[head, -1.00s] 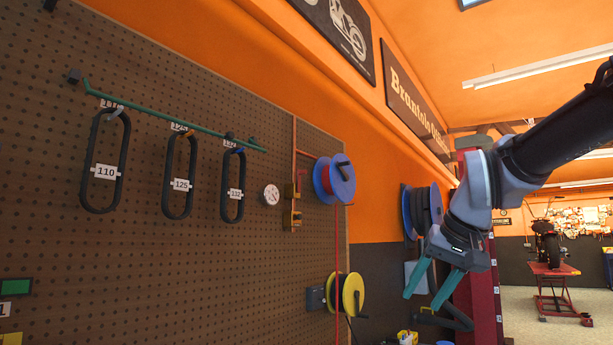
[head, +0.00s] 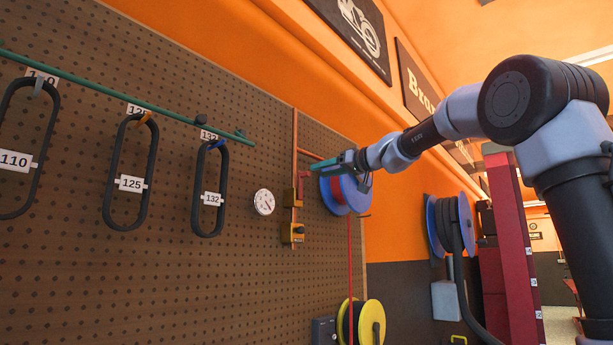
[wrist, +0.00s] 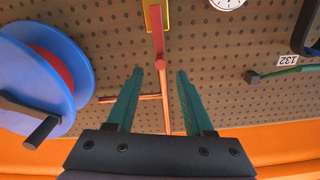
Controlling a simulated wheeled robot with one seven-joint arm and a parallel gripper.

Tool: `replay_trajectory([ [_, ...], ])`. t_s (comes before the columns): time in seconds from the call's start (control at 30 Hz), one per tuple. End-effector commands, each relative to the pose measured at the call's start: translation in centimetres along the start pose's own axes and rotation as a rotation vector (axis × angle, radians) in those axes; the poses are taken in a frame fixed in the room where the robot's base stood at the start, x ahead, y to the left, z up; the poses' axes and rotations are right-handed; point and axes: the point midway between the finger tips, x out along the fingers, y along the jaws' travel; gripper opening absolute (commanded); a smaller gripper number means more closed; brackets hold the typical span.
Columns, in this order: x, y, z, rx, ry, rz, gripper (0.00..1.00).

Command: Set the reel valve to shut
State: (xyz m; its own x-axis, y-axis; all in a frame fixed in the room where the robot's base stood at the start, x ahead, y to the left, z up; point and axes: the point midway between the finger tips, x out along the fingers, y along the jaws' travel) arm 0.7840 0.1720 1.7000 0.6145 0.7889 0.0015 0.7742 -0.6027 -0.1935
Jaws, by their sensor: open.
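The reel valve is a brass body (head: 291,198) with a red lever (head: 303,184), mounted on a thin copper pipe on the pegboard. In the wrist view, the red lever (wrist: 157,38) runs from the brass body (wrist: 155,14) toward my gripper. Its end lies roughly midway between my fingertips in the picture; I cannot tell whether it is between them in depth. My gripper (head: 318,163), also in the wrist view (wrist: 159,72), is open and empty, with teal fingers either side of the lever's line. No contact shows.
A blue reel with red hose (head: 345,190) is close beside my gripper; it fills the left of the wrist view (wrist: 45,80). A white gauge (head: 264,202) and black loops (head: 208,190) hang left. A second brass fitting (head: 292,233) sits below. A yellow reel (head: 362,322) is lower.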

Motion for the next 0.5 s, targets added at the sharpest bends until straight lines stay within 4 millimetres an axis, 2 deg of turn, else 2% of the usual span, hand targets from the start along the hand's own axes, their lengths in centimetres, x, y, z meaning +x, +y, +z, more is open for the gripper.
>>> replay_trajectory([
  [0.03, 1.2, 0.0, 0.1, 0.001, -0.002, -0.002, 0.52],
  [0.2, 4.3, 0.0, 0.1, 0.001, -0.001, -0.001, 0.52],
  [0.33, 5.9, 0.0, 0.1, 0.002, -0.001, -0.001, 0.52],
  [0.5, 6.9, 0.0, 0.1, 0.001, -0.001, 0.001, 0.52],
])
